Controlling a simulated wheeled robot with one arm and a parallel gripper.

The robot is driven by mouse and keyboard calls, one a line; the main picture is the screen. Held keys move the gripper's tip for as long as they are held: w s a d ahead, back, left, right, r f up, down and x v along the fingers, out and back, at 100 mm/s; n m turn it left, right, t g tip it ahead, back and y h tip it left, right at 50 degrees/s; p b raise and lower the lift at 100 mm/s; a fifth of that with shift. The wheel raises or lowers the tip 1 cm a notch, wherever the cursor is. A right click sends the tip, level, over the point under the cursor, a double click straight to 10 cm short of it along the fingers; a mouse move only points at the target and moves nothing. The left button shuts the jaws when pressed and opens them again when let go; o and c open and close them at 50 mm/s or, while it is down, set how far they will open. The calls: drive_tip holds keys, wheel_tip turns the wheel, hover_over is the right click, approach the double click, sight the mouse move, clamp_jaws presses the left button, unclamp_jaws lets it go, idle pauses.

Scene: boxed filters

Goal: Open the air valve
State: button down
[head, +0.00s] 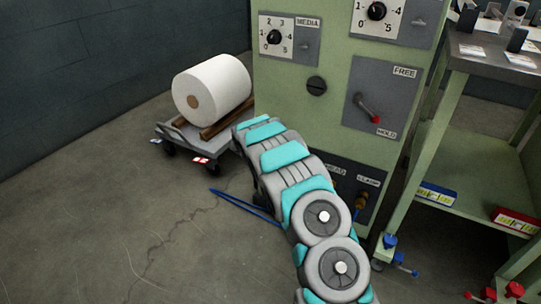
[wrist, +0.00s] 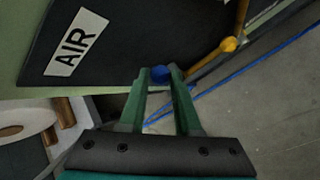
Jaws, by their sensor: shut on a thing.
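In the wrist view, a dark panel carries a white AIR label (wrist: 76,42). The air valve's blue handle (wrist: 160,75) sits at the panel's lower edge. My gripper (wrist: 159,72) has its two green fingers closed around this handle. In the head view, my arm covers the gripper and the AIR valve. The lower dark panel there has a brass valve (head: 362,201) under a CLAMP label.
A white roll (head: 212,88) rests on a cart (head: 178,133) at left. A blue hose (head: 243,205) lies on the floor. A green shelf (head: 455,205) stands right. The front-left floor is clear.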

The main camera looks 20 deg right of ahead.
drive_tip(key=shift+w+a+p, duration=0.1)
drive_tip(key=shift+w+p, duration=0.1)
drive_tip(key=shift+p, duration=0.2)
drive_tip(key=c, duration=0.6)
unclamp_jaws()
drive_tip(key=shift+a+r, duration=0.1)
drive_tip(key=v, duration=0.7)
drive_tip(key=shift+a+r, duration=0.15)
drive_tip(key=shift+a, duration=0.1)
